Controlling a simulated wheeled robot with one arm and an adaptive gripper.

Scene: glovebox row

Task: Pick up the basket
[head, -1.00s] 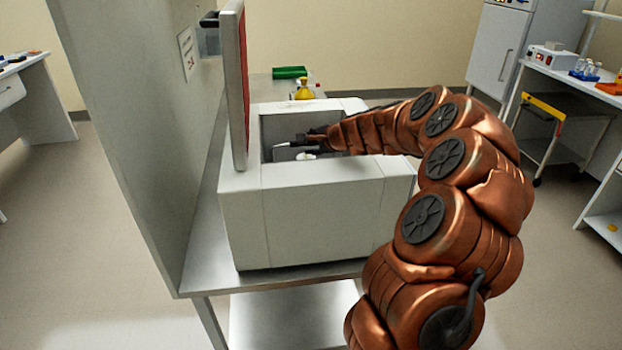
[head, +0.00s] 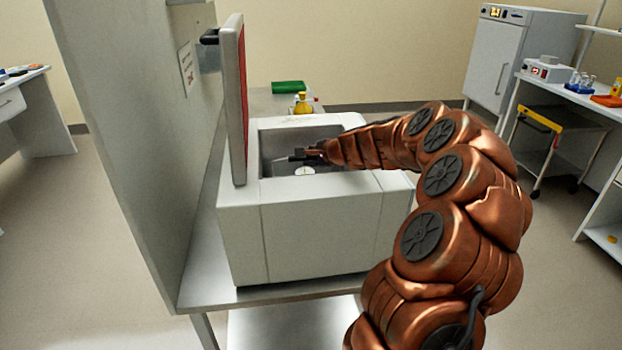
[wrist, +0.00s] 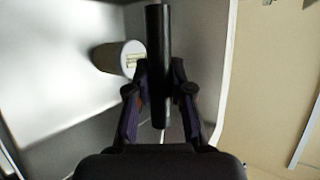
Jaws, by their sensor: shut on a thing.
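My gripper (head: 308,155) is inside the open well of a white box-shaped unit (head: 310,222). In the wrist view my gripper (wrist: 159,100) is shut on a straight black bar (wrist: 158,40), which stands between its two fingers. I take the bar to be the basket's handle. A thin pale line shows beside the fingers in the head view, but the basket's body cannot be made out. A white round piece (head: 304,171) lies in the well below the gripper; in the wrist view it looks like a short white cylinder (wrist: 118,58), apart from the fingers.
A raised lid panel (head: 233,100) stands at the well's left edge, beside a tall grey cabinet wall (head: 120,120). A yellow flask (head: 301,104) and a green item (head: 288,87) stand behind the unit. The unit rests on a metal bench (head: 200,280). Air above the well is open.

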